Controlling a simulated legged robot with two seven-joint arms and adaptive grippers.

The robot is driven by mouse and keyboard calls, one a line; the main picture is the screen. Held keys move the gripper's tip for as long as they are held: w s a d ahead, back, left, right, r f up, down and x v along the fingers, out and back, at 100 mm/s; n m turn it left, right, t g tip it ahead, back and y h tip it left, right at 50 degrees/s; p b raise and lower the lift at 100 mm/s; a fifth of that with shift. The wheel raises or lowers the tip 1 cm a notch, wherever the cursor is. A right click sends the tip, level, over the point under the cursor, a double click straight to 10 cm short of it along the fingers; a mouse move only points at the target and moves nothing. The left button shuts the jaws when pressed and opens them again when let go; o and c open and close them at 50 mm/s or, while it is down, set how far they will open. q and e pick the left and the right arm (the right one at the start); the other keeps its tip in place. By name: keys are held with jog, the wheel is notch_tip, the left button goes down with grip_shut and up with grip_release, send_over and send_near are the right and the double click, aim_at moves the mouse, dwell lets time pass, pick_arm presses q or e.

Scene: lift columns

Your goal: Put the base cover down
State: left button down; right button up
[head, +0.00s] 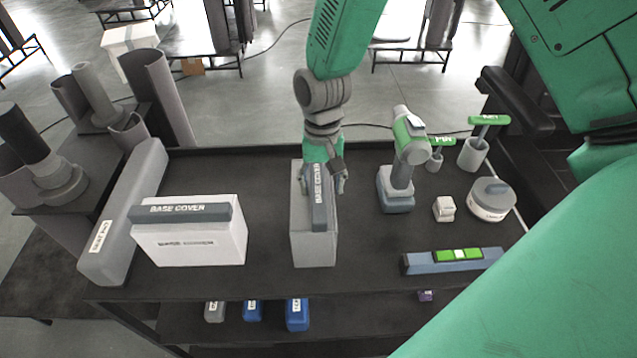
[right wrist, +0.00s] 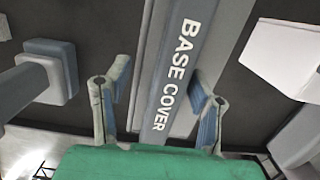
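A dark grey base cover (head: 319,205) with a white label lies lengthwise along the top of an upright light grey box (head: 314,249) in the middle of the table. My right gripper (head: 323,184) is over the far part of this cover, pointing down. In the right wrist view, the cover (right wrist: 176,75) runs between the two fingers of the gripper (right wrist: 160,105). The fingers stand apart, with a clear gap on the left one's side; whether the right one touches the cover I cannot tell. A second base cover (head: 180,212) lies on a white box (head: 195,245) at left. My left gripper is out of view.
A long grey part (head: 125,212) lies at the table's left edge. A drill (head: 402,160), a small white block (head: 444,208), a round grey-white device (head: 491,200) and a spirit level (head: 452,260) stand or lie to the right. Dark table top (head: 365,240) is bare between box and level.

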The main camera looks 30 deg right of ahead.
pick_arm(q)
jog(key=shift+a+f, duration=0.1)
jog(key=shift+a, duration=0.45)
pick_arm(e)
jog(key=shift+a, duration=0.65)
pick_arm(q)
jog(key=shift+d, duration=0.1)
pick_arm(e)
jog(key=shift+d+r, duration=0.1)
jog(key=shift+d+r, duration=0.2)
jog(key=shift+r, duration=0.05)
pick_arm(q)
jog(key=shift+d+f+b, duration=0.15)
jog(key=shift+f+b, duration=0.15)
pick_arm(e)
notch_tip(320, 180, up, 12)
jog(key=w, duration=0.1)
jog(key=shift+w+d+f, duration=0.15)
jog(key=shift+d+f, duration=0.05)
jog(key=shift+d, duration=0.1)
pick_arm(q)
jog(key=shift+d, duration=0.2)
pick_arm(e)
jog(key=shift+d, duration=0.25)
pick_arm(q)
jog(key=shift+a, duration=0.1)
pick_arm(e)
jog(key=shift+a, duration=0.1)
